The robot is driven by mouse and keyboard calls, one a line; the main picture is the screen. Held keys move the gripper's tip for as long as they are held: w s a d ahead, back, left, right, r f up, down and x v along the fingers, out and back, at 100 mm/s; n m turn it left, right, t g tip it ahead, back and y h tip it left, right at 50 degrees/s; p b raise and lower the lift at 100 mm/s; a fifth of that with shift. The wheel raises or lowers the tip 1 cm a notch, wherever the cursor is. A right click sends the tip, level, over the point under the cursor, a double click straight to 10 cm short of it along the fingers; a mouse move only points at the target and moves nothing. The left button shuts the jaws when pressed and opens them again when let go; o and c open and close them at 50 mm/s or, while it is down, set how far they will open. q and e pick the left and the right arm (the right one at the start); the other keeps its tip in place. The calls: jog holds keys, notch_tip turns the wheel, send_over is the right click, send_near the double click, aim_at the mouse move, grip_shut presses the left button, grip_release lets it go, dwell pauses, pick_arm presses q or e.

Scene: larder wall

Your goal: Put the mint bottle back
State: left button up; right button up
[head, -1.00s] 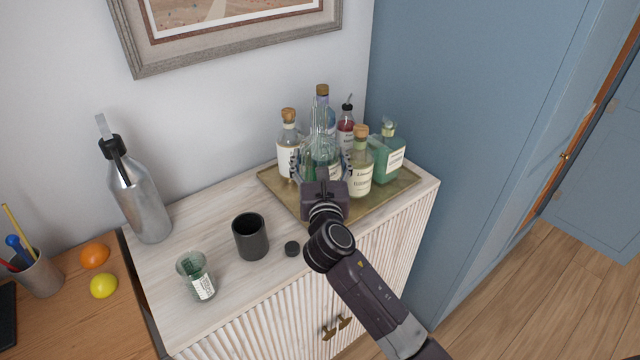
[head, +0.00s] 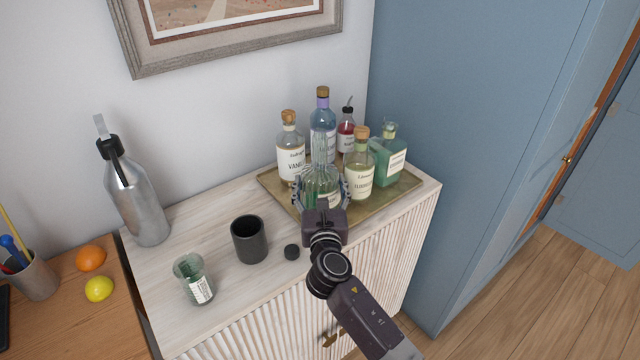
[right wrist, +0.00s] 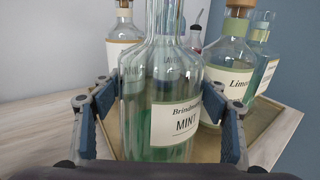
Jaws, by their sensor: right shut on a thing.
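The mint bottle (right wrist: 160,95) is clear ribbed glass with green liquid and a label reading "MINT". It stands upright between the blue-padded fingers of my right gripper (right wrist: 163,120), which is shut on it. In the head view the mint bottle (head: 320,165) is at the front of the brass tray (head: 404,192), and my right gripper (head: 322,192) comes to it from the front. I cannot tell whether its base touches the tray. My left gripper does not show.
On the tray stand a vanilla bottle (head: 290,152), a blue bottle (head: 323,118), a red bottle (head: 346,130), a pale yellow-green bottle (head: 359,170) and a teal bottle (head: 389,158). A black cup (head: 249,240), a green glass (head: 193,279) and a steel bottle (head: 139,200) stand left on the cabinet.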

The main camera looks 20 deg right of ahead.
jog(key=o, duration=1.9)
jog(key=shift+s, duration=0.15)
jog(key=v, duration=1.2)
jog(key=shift+b, duration=0.45)
